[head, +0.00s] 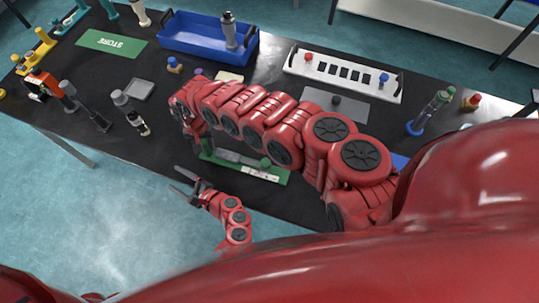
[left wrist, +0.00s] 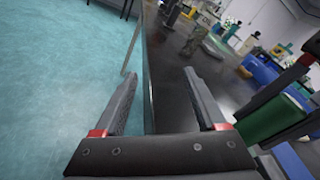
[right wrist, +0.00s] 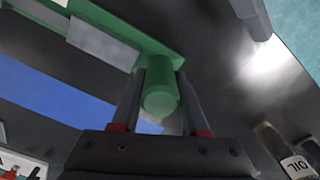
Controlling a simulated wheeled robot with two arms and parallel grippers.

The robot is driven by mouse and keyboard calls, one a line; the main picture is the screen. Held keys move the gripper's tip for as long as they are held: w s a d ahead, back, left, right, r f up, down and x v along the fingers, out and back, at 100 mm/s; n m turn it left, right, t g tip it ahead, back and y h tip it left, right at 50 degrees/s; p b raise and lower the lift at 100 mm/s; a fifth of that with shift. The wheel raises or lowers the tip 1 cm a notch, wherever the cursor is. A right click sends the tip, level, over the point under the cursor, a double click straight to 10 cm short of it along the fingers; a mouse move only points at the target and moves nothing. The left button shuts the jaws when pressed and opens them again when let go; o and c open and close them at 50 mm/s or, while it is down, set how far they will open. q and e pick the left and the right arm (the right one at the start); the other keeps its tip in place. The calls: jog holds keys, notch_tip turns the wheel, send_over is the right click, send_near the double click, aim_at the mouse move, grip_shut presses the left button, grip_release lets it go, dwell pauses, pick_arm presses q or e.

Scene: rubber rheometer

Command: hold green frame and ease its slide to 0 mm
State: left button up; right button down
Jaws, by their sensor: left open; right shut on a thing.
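The green frame (head: 285,177) lies near the front edge of the black table, with a grey slide bar, a pale scale strip and a green knob (head: 265,163) on it. Its slide reading is too small to tell. My right gripper is shut on a round green post (right wrist: 160,98) of the frame in the right wrist view; in the head view its fingers are mostly hidden by my wrist. My left gripper (head: 175,179) is open and empty, to the left of the frame by the table's front edge. A green part (left wrist: 268,120) shows right of it in the left wrist view.
Behind the frame are a grey plate (head: 352,107), a white rack (head: 300,68) and a blue tray (head: 190,45). Small tools and a dark bottle (head: 138,124) stand to the left. Open floor lies in front of the table.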

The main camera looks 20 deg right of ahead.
pick_arm(q)
jog(key=s+d+m+t+h, duration=0.1)
jog(key=d+m+h, duration=0.2)
jog(key=d, duration=0.1)
jog(key=s+d+m+t+h, duration=0.1)
jog(key=d+m+t+h, duration=0.1)
jog(key=d, duration=0.3)
jog(key=s+d+m+t+h, duration=0.1)
jog(key=d+m+t+h, duration=0.1)
jog(key=d+m+h, duration=0.1)
jog(key=shift+s+d+r+m+h, duration=0.2)
jog(key=shift+d+m, duration=0.15)
jog(key=shift+m, duration=0.2)
jog(key=shift+s+d+r+m+h, duration=0.1)
jog(key=shift+d+m+h, duration=0.15)
jog(key=shift+m, duration=0.3)
jog(key=s+d+m+h, duration=0.2)
jog(key=d+m+h, duration=0.1)
jog(key=d, duration=0.1)
jog(key=s+d+r+m+h, duration=0.1)
jog(key=s+d+m+h, duration=0.2)
jog(key=d, duration=0.1)
jog(key=s+d+m+h, duration=0.3)
jog(key=d+h, duration=0.1)
jog(key=shift+d+r+g, duration=0.1)
jog(key=shift+r+g, duration=0.1)
jog(key=shift+g, duration=0.2)
jog(key=x, duration=1.2)
jog(key=shift+s+d, duration=0.1)
